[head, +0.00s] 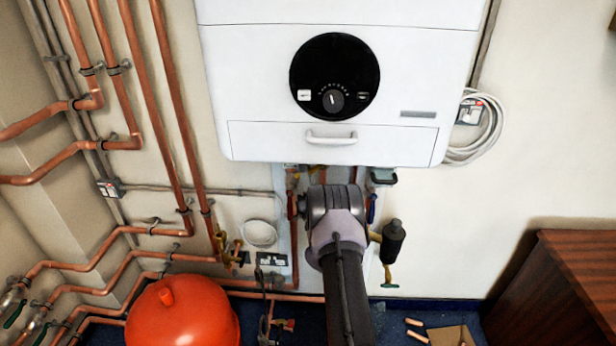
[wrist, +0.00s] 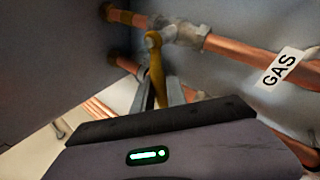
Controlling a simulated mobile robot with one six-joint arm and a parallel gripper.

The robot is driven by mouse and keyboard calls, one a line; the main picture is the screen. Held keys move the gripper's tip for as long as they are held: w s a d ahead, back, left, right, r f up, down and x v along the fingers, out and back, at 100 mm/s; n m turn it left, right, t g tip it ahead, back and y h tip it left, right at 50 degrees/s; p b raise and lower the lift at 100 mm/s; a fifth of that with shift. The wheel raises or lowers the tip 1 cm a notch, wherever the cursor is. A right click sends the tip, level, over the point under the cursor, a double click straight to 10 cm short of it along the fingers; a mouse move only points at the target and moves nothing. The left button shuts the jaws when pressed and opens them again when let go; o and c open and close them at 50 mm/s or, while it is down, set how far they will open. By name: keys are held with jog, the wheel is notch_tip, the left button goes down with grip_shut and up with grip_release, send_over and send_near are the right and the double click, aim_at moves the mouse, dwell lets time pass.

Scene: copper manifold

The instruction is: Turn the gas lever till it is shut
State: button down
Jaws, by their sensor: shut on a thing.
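In the wrist view the yellow gas lever (wrist: 157,68) hangs from a grey metal valve (wrist: 184,31) on a copper pipe (wrist: 240,50). A white tag (wrist: 279,68) reading GAS is on this pipe. The lever points down in the picture, at a steep angle across the pipe. My gripper (wrist: 160,88) is shut on the lever, with a finger on each side of its lower part. In the head view my arm hides the gripper and the lever, below the white boiler (head: 335,80).
A second copper pipe (wrist: 124,64) runs close below the valve in the wrist view. In the head view a red round vessel (head: 182,315) stands left of my arm. A black cylinder (head: 392,240) hangs close on the right. A wooden cabinet (head: 560,290) stands further right.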

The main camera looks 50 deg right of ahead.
jog(key=m+h, duration=0.1)
jog(key=m, duration=0.1)
jog(key=r+m+g+h, duration=0.1)
jog(key=m+h, duration=0.1)
jog(key=shift+w+a+r+m+g+p, duration=0.2)
jog(key=shift+m+g+p, duration=0.1)
jog(key=shift+p, duration=0.1)
jog(key=shift+r+m+g+h+p, duration=0.3)
jog(key=shift+m+g+h, duration=0.5)
jog(key=shift+m, duration=0.5)
jog(key=shift+r+m+g+h+p, duration=0.3)
jog(key=shift+m+g+h, duration=0.5)
jog(key=shift+m, duration=0.5)
jog(key=shift+r+m, duration=0.15)
jog(key=shift+m, duration=0.15)
jog(key=c, duration=1.4)
grip_release()
jog(key=shift+o, duration=0.3)
